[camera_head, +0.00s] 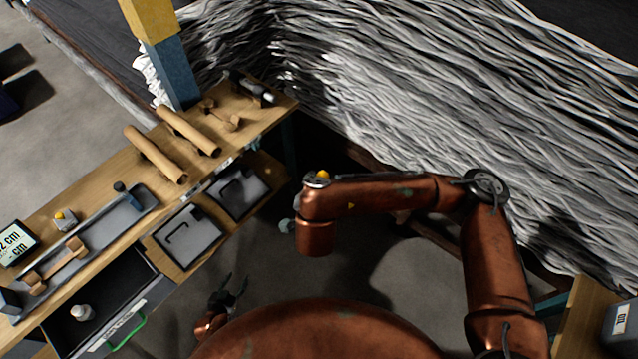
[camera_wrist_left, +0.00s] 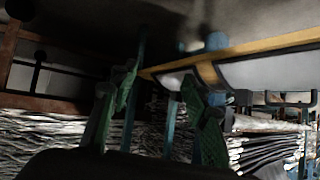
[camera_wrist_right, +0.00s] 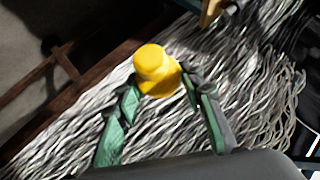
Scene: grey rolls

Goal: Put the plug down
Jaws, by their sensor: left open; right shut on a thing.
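The yellow plug (camera_wrist_right: 155,70), with a rounded cap and wider rim, sits between the green fingers of my right gripper (camera_wrist_right: 160,88) in the right wrist view. The gripper is shut on it. My right arm's bend hides most of that gripper in the head view, where a small yellow spot (camera_head: 322,175) shows on the arm; I cannot tell if it is the plug. My left gripper (camera_head: 235,291) is low beside the workbench's drawer side, over the floor. In the left wrist view its green fingers (camera_wrist_left: 160,85) are apart and empty.
The wooden workbench (camera_head: 92,190) at left holds brown tubes (camera_head: 155,154), a grey tray (camera_head: 100,242) and a display (camera_head: 14,243). An open drawer (camera_head: 65,327) holds a white bottle (camera_head: 82,312). Grey rolls (camera_head: 420,90) fill the back right. Another wooden surface (camera_head: 585,305) is at lower right.

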